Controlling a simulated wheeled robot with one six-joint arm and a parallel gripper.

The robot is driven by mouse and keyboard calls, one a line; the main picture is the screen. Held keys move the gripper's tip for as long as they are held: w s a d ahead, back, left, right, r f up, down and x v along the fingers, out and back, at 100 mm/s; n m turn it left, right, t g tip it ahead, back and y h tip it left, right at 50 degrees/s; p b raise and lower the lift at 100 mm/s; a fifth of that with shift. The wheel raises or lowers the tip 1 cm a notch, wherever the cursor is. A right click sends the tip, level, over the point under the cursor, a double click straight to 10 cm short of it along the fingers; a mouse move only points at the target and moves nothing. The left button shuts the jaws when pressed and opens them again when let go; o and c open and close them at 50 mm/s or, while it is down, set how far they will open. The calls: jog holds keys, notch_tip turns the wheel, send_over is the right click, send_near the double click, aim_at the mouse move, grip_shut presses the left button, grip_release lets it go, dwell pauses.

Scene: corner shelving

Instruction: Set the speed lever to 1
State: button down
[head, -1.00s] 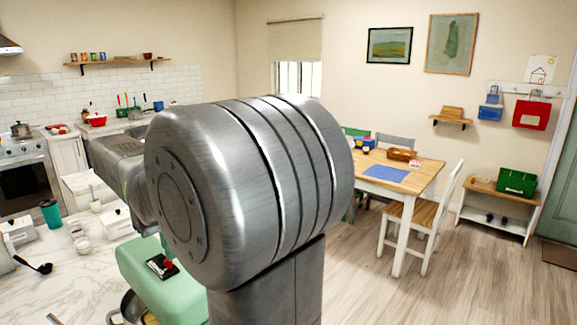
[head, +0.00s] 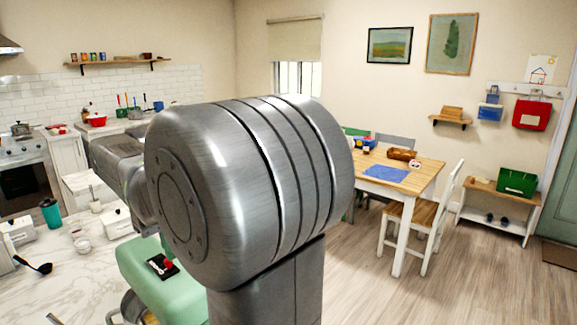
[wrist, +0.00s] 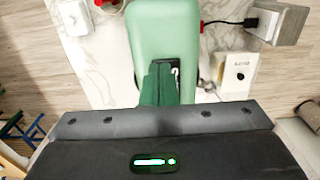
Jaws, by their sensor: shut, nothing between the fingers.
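The mint-green mixer (head: 148,276) stands on the marble counter, partly hidden behind my arm in the head view. Its speed lever has a red knob (head: 141,266) on a black plate (head: 162,266). In the wrist view the green mixer body (wrist: 162,30) is at top centre. My gripper (wrist: 170,68) shows there with its fingers together and empty, over the near end of the mixer. Part of the black plate (wrist: 184,72), with a white mark, shows beside the fingers. They hide the lever knob there, and I cannot tell whether they touch it.
A white box (wrist: 236,72) stands right of the mixer in the wrist view. A socket block (wrist: 276,22) with a black cable is beyond it.

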jog(key=shift+f+b, duration=0.3)
jog(key=shift+f, duration=0.45)
jog(key=shift+w+a+p, duration=1.3)
jog(key=shift+w+a, duration=0.2)
jog(key=shift+a, duration=0.2)
dwell(1.9)
jog(key=shift+s+d, duration=0.3)
dwell(0.4)
notch_tip(320, 180, up, 5)
jog(key=p, duration=0.5)
